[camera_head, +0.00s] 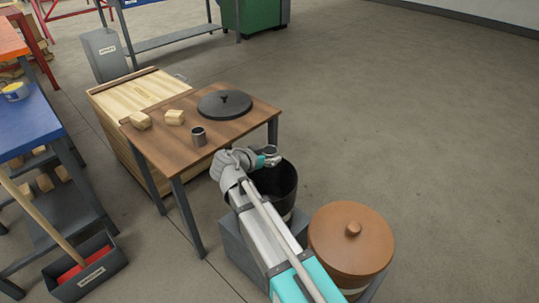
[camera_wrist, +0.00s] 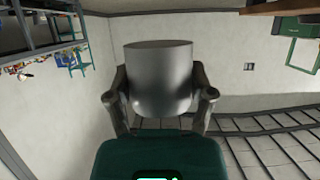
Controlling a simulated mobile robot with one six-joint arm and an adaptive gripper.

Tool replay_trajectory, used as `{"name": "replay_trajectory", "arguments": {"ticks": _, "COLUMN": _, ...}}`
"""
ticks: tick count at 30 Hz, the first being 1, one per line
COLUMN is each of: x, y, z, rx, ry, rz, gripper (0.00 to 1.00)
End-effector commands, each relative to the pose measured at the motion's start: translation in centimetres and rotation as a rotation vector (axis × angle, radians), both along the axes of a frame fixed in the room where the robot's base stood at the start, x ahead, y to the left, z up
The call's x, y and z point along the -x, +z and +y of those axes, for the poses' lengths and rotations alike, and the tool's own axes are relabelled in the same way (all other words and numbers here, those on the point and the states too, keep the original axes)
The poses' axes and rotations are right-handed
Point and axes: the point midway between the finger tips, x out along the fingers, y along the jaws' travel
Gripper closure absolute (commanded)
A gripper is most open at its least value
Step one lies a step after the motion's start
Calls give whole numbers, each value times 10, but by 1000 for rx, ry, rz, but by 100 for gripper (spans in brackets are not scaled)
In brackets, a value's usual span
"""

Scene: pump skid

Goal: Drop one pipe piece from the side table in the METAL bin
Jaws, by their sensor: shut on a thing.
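My gripper (camera_head: 266,158) is shut on a grey metal pipe piece (camera_wrist: 158,78), with a finger on each side of it in the wrist view. In the head view the held pipe piece (camera_head: 270,150) is small and partly covered by the gripper. It is above the open black bin (camera_head: 283,190), near its far side. The bin's label is not readable, so I cannot tell if it is the METAL one. Another pipe piece (camera_head: 199,137) stands upright on the brown side table (camera_head: 180,155).
A black round lid (camera_head: 224,104) and two wooden blocks (camera_head: 174,117) are on the side table. A bin with a closed brown lid (camera_head: 352,240) stands right of the black bin. A wooden crate (camera_head: 135,90) is behind the table. The floor to the right is clear.

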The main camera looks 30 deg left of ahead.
Motion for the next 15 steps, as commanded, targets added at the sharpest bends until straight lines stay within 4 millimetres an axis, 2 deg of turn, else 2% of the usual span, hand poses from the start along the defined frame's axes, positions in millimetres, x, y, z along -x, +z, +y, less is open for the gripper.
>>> {"name": "replay_trajectory", "arguments": {"ticks": 1, "x": 0, "y": -9, "z": 0, "rx": 0, "ry": 0, "rz": 0, "gripper": 84}}
{"name": "replay_trajectory", "arguments": {"ticks": 6, "x": 0, "y": -21, "z": 0, "rx": 0, "ry": -1, "rz": 0, "gripper": 84}}
{"name": "replay_trajectory", "arguments": {"ticks": 15, "x": -1, "y": -33, "z": -1, "rx": 0, "ry": -1, "rz": 0, "gripper": 84}}
